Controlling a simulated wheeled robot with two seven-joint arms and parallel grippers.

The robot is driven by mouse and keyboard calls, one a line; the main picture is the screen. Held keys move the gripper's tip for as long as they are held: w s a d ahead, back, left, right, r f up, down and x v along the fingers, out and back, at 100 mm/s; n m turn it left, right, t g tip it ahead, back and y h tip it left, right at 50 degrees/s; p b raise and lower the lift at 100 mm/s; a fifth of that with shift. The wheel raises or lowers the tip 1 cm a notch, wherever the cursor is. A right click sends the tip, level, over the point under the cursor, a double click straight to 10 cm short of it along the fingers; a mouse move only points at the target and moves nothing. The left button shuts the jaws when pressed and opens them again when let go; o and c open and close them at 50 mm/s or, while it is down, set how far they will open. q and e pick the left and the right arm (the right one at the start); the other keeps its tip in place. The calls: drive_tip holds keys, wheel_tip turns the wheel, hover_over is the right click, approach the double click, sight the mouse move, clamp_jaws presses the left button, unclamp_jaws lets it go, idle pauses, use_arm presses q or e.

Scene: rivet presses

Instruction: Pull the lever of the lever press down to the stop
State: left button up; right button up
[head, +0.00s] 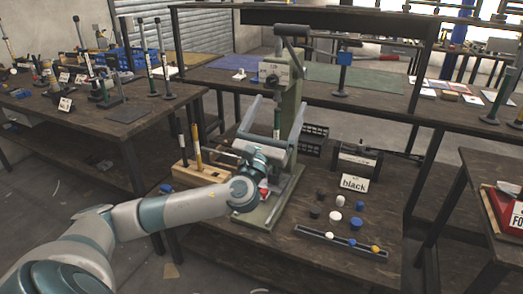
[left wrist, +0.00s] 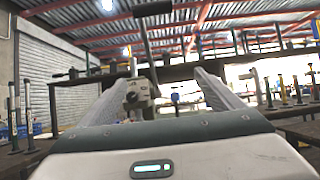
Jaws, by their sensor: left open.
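The lever press (head: 287,95) is a green upright machine on a dark wooden table, with a pale base plate. My left gripper (head: 281,102) is open and empty, fingers pointing up, in front of the press column and below the lever handle. It appears apart from the lever. My right gripper is not in view.
A wooden block with upright tools (head: 200,174) stands left of the press. A "black" sign (head: 353,183), several dark, blue and white caps and a narrow tray (head: 318,241) lie to the right. A back table (head: 390,98) stands behind. Space above my gripper near the handle looks free.

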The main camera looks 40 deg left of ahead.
use_arm(q)
drive_tip(key=b+v, duration=0.1)
drive_tip(key=v, duration=1.1)
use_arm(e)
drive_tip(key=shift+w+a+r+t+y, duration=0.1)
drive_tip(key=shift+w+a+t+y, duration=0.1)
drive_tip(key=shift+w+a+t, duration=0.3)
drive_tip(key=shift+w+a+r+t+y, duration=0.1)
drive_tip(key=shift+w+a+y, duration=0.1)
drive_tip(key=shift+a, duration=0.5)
use_arm(q)
drive_tip(key=shift+s+f, duration=0.1)
drive_tip(key=shift+s, duration=0.05)
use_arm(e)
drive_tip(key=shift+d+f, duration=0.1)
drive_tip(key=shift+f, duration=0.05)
